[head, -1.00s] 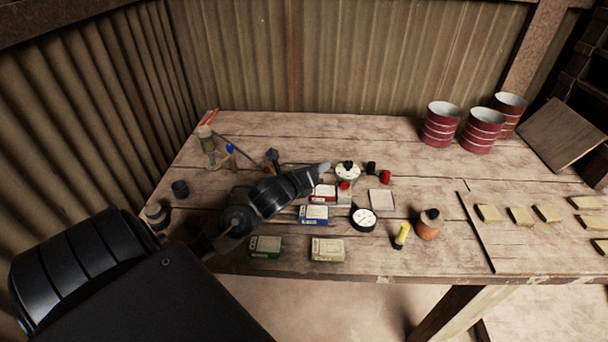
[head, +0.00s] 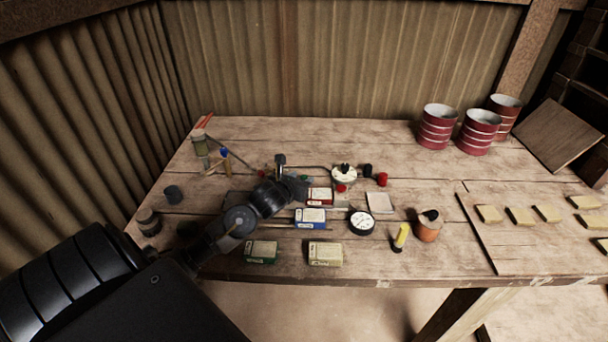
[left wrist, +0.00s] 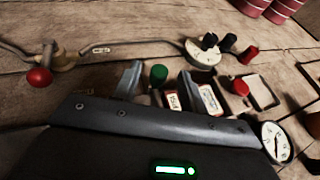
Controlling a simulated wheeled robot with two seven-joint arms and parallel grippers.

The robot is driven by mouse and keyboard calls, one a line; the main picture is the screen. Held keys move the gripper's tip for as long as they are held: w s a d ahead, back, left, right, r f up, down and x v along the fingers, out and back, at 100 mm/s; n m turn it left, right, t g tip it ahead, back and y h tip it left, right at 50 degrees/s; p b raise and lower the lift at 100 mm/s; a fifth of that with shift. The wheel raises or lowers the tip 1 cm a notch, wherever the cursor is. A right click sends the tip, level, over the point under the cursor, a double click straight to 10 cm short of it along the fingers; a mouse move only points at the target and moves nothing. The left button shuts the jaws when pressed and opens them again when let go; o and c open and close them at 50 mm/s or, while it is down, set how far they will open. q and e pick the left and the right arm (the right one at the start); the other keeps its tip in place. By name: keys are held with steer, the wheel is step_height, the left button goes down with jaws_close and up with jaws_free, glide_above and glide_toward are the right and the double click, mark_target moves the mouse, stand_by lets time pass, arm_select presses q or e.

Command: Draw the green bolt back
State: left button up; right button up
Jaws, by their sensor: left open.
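The green bolt's round knob (left wrist: 158,74) stands in the middle of the left wrist view. In the head view only a small bit of green (head: 304,178) shows beside my left gripper (head: 301,188). In the left wrist view the gripper's grey fingers (left wrist: 159,84) are apart, one on each side of the knob in the picture. I cannot tell whether they touch it or how high they are above it. The bolt's shaft and housing are mostly hidden behind the gripper. My right gripper is not in view.
Close by are a white round dial (head: 344,176), a red knob (head: 382,180), a gauge (head: 361,222), a red box (head: 320,197) and a blue box (head: 310,218). A red ball-ended lever (left wrist: 40,77) stands left in the wrist view. The table's back middle is clear.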

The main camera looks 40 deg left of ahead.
mark_target(304, 177)
arm_select(q)
steer(key=shift+x, duration=1.55)
jaws_close()
